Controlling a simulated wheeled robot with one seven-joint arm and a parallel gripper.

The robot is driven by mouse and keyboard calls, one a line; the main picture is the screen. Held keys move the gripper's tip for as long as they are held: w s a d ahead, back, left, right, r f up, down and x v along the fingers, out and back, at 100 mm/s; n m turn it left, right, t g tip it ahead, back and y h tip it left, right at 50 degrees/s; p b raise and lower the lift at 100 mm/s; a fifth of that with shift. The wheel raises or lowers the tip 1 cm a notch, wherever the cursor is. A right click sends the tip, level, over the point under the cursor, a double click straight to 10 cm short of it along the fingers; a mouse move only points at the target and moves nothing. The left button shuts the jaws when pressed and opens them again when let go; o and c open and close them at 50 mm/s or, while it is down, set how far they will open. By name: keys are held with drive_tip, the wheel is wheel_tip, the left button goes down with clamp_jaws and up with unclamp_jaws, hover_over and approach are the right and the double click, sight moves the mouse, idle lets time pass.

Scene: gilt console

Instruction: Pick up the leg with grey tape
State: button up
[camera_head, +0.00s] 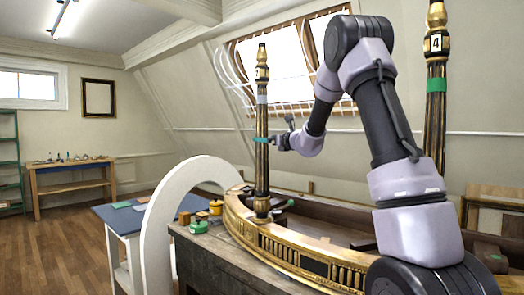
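The leg with grey tape (262,115) is a slim black and gold column, upright on the curved gilt console frame (237,222). A pale grey band circles its upper part. A teal strip crosses it lower down, level with my gripper; I cannot tell whether it is tape or part of my fingers. My gripper (274,140) comes from the right and reaches the leg at about mid-height. Its fingers are too small to show whether they are closed on the leg. A second leg (436,110), with green tape and a "4" label, stands at the right, partly behind my arm.
A white arch-shaped piece (160,225) stands left of the console. Small jars (215,208) and a green item (198,226) lie on the dark bench near the leg's foot. A blue-topped table (122,218) is further left. Open floor lies at far left.

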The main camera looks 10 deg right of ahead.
drive_tip(key=shift+a+f+x, duration=0.1)
drive_tip(key=shift+a+x, duration=0.05)
drive_tip(key=shift+x, duration=1.2)
drive_tip(key=shift+a+f+x, duration=0.1)
drive_tip(key=shift+a+x, duration=0.05)
drive_tip(key=shift+x, duration=1.25)
drive_tip(key=shift+s+r, duration=0.15)
drive_tip(key=shift+s, duration=0.05)
clamp_jaws()
wheel_tip(320, 180, up, 10)
drive_tip(key=shift+r, duration=0.1)
drive_tip(key=shift+r, duration=2.4)
